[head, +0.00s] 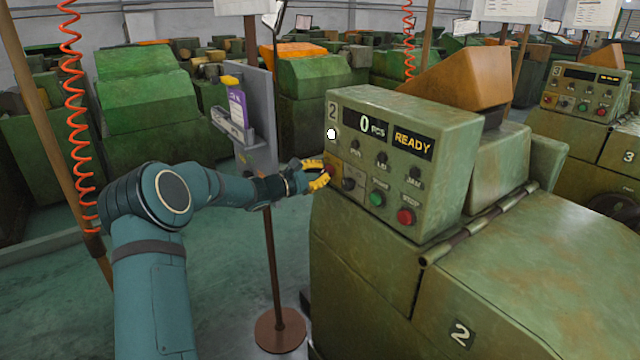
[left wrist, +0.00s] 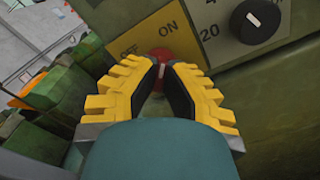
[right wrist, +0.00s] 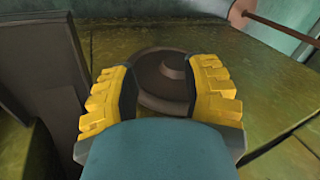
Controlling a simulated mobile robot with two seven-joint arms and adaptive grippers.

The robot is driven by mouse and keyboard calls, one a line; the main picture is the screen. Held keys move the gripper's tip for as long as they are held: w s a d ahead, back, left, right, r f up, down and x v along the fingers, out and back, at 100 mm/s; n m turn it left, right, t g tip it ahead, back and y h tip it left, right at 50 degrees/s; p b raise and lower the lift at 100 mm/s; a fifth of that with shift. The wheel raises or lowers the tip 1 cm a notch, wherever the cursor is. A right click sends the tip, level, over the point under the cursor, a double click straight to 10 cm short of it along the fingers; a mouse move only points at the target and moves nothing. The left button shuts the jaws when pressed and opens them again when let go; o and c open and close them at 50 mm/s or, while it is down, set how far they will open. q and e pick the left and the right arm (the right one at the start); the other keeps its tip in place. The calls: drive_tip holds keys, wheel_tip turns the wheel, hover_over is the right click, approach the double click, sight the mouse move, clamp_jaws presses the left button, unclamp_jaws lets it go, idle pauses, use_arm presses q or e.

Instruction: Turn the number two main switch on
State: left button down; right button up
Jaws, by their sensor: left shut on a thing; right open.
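The number two machine's control panel (head: 385,165) carries a "2" plate and displays "0 PCS" and "READY". Its main switch is a red knob (left wrist: 161,56) on a yellow plate (head: 333,169) at the panel's left end. In the left wrist view, OFF stands to the knob's upper left and ON above it. My left gripper (head: 318,177) is shut on this knob, its fingertips (left wrist: 164,72) on either side. The fingers partly hide the knob, and I cannot tell which label it points to. My right gripper (right wrist: 164,75) is open; it is outside the head view.
A black dial (left wrist: 255,20) sits right of the main switch. Green (head: 377,199) and red (head: 405,216) buttons are lower on the panel. A grey stand (head: 245,120) is close behind my left forearm. A round brown part (right wrist: 160,75) lies beyond the right fingers.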

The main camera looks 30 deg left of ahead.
use_arm(q)
drive_tip(key=shift+m+b, duration=0.45)
drive_tip(key=shift+m, duration=0.15)
drive_tip(key=shift+r, duration=0.1)
drive_tip(key=c, duration=1.1)
unclamp_jaws()
drive_tip(key=shift+w+d, duration=0.1)
drive_tip(key=shift+o, duration=0.2)
drive_tip(key=shift+s+a, duration=0.3)
drive_tip(key=shift+s, duration=0.25)
drive_tip(key=v, duration=1.1)
drive_tip(key=shift+w+d, duration=0.1)
